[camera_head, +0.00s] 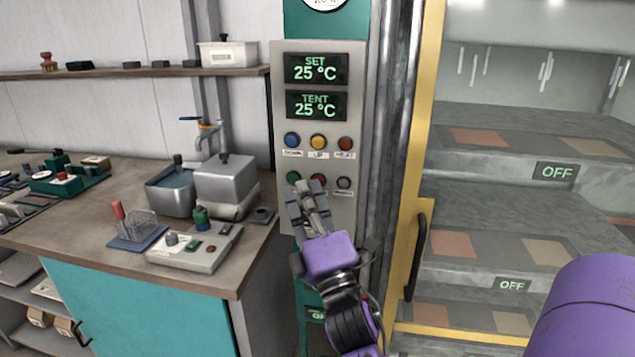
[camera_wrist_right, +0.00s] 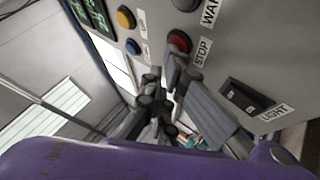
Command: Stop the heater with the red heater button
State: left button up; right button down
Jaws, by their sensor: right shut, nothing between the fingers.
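The grey control panel (camera_head: 320,215) stands upright with two rows of buttons. In the right wrist view the red button (camera_wrist_right: 179,41) carries the label STOP. The right gripper (camera_wrist_right: 173,72) is shut and empty, its fingertips at the lower edge of this button; I cannot tell whether they touch it. A second, reddish-brown button (camera_head: 345,143) labelled HEAT sits in the upper row. My left gripper is not in view.
SET (camera_head: 315,68) and TENT (camera_head: 315,105) displays both read 25 °C. A bench (camera_head: 110,210) with instruments stands left; a yellow-framed cabinet (camera_head: 415,180) with OFF signs stands right.

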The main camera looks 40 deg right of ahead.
jog(key=shift+s+a, duration=0.55)
jog(key=shift+a, duration=0.05)
jog(key=shift+s+a, duration=1.6)
jog(key=shift+a, duration=0.3)
